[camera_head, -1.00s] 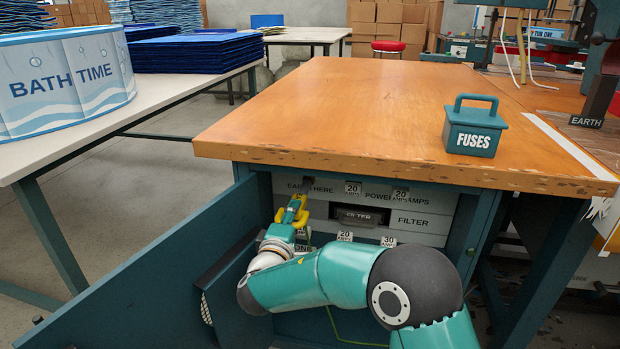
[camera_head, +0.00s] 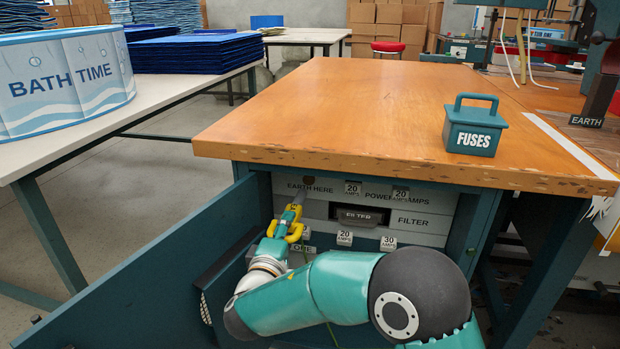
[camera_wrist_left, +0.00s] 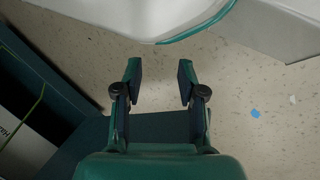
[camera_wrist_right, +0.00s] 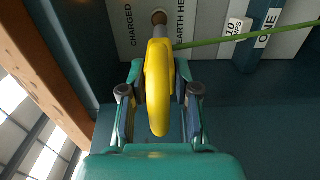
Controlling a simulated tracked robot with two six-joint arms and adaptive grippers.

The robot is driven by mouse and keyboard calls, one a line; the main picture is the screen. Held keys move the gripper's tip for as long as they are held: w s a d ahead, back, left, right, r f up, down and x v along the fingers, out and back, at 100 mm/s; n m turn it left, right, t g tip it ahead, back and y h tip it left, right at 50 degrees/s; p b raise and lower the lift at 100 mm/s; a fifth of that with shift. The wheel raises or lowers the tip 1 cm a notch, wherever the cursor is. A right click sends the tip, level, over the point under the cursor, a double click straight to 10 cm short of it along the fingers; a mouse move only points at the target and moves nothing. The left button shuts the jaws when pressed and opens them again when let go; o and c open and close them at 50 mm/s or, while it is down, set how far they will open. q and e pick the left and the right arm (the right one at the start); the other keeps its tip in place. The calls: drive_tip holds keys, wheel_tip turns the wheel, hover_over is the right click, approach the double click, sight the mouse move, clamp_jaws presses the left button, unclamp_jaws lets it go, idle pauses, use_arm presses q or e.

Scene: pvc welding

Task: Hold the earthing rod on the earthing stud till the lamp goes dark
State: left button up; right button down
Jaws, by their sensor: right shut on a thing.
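My right gripper (camera_head: 291,231) is shut on the earthing rod (camera_head: 295,216), which has a yellow hooked handle and a grey tip; the yellow handle fills the middle of the right wrist view (camera_wrist_right: 158,85). The tip points up at the cabinet panel by the words EARTH HERE. A round, dull brown fitting (camera_wrist_right: 159,17) sits between the CHARGED and EARTH HERE labels, just beyond the tip; I cannot tell whether it is lamp or stud. Contact between rod and stud cannot be told. My left gripper (camera_wrist_left: 160,83) is open and empty in its wrist view.
The cabinet door (camera_head: 150,285) stands open at the left. A filter slot (camera_head: 359,216) and several fuse labels lie right of the rod. A green cable (camera_wrist_right: 245,35) runs from the rod. The FUSES box (camera_head: 473,130) stands on the wooden bench top (camera_head: 350,110).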

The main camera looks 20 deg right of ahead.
drive_tip(key=shift+v, duration=2.7)
drive_tip(key=shift+r, duration=0.1)
